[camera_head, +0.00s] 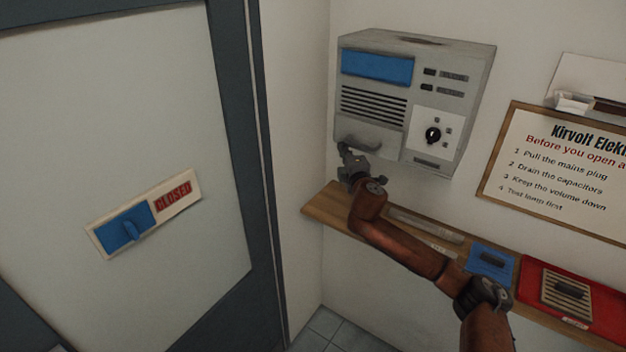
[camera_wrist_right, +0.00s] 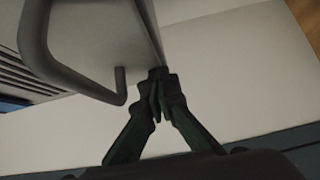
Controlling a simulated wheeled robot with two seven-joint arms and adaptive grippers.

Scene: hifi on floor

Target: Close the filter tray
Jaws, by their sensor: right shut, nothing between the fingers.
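A grey wall unit (camera_head: 413,100) has a blue panel, vent slots and a black knob. Its lower left part is a flat front with a grey bar handle (camera_head: 372,146), which I take to be the filter tray. The handle also shows large in the right wrist view (camera_wrist_right: 70,60). My right gripper (camera_head: 345,150) is shut and empty at the lower left of the unit, close to the handle. In the right wrist view its fingertips (camera_wrist_right: 157,75) are together beside the tray's edge; I cannot tell whether they touch it. The handle is not between the fingers. My left gripper is not in view.
A wooden shelf (camera_head: 325,205) runs below the unit, under my right arm. It bears a blue pad (camera_head: 490,262) and a red tray (camera_head: 605,319) with a slatted block (camera_head: 567,297). A framed sign (camera_head: 560,170) hangs at right. A door with a CLOSED slider (camera_head: 143,213) stands at left.

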